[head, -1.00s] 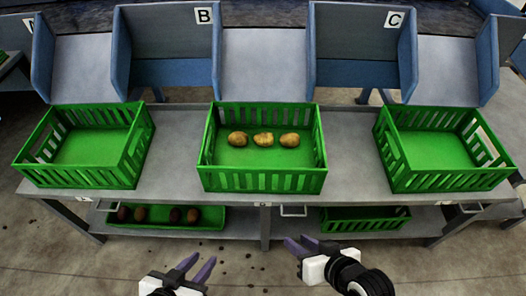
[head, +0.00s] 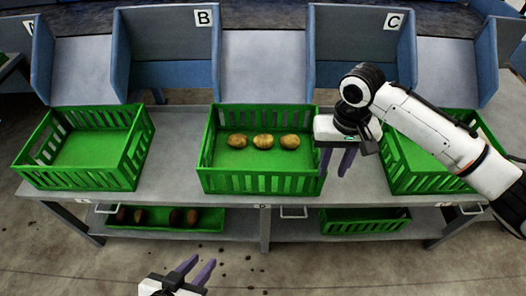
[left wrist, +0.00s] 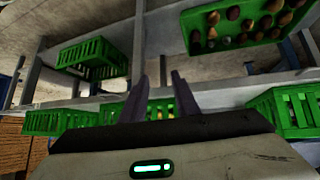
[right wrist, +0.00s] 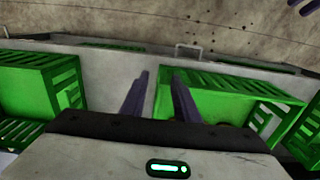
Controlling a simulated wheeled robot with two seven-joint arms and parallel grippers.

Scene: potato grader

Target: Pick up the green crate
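Several green crates are in view. The middle green crate (head: 262,182) stands on the grey table with three potatoes (head: 263,141) in a row inside. My right gripper (head: 335,172) is open and empty at this crate's right end. In the right wrist view its fingers (right wrist: 160,98) point down over the crate's end edge, and the crate (right wrist: 235,80) extends to the right. I cannot tell whether they touch it. My left gripper (head: 194,271) is open and empty in front of the table, low and left of the middle crate.
Empty green crates stand on the table at left (head: 80,177) and right (head: 400,178). The right one is partly behind my right arm. A lower shelf holds a crate with dark potatoes (head: 165,226) and another crate (head: 365,227). Blue-grey bins (head: 165,70) line the back.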

